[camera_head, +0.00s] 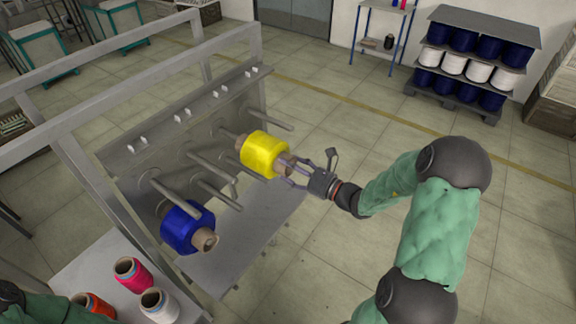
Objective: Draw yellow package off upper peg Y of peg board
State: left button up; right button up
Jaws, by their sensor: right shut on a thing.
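The yellow package (263,153) is a fat yellow winding on a brown tube, near the middle of the view. My right gripper (296,169) is shut on the near end of its tube. A peg (229,135) of the grey peg board (133,160) runs toward the package's far end. The winding hides how far the peg reaches inside, so I cannot tell how much of it is in the tube. My left gripper is not in view; only a bit of my left arm shows at the bottom left.
A blue package (183,228) sits on a lower peg at the left. Several bare pegs, such as one (270,119) behind the yellow package, stick out. Pink (131,273), orange and white (158,304) cones stand at the bottom left. The floor right of the board is clear.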

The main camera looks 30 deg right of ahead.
jog(key=v, duration=0.6)
jog(key=shift+s+p, duration=0.2)
jog(key=shift+p, duration=0.1)
dwell(0.4)
jog(key=shift+d, duration=0.15)
jog(key=v, duration=0.6)
jog(key=shift+s+p, duration=0.4)
jog(key=shift+p, duration=0.05)
dwell(0.4)
jog(key=shift+d, duration=0.15)
